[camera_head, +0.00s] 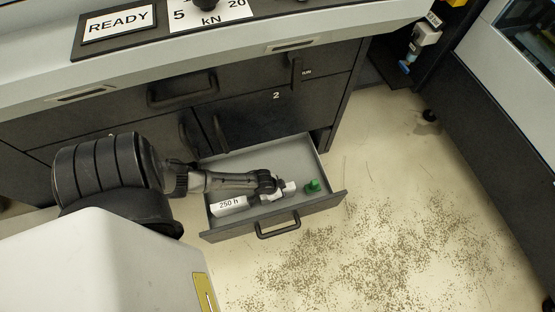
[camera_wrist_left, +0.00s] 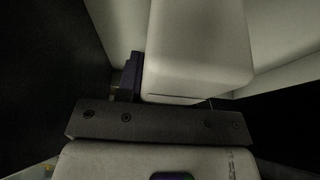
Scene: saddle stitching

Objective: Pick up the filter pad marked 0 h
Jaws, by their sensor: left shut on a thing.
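My left gripper (camera_head: 268,187) reaches from the left into an open grey drawer (camera_head: 304,152). It is shut on a white piece (camera_head: 289,187), which shows at its tip; I cannot read any mark on that piece. A white pad marked "250 h" (camera_head: 229,206) lies in the drawer's front left, below my forearm. No "0 h" mark is legible in either view. The left wrist view is dark; a pale block (camera_wrist_left: 198,50) fills its upper middle, and I cannot tell what it is. My right gripper is not in view.
A small green object (camera_head: 313,186) sits at the drawer's right side. The drawer front with its handle (camera_head: 278,229) juts out over the floor. Dark cabinet fronts and a worktop overhang are behind. Dark specks cover the floor at the right, which is otherwise open.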

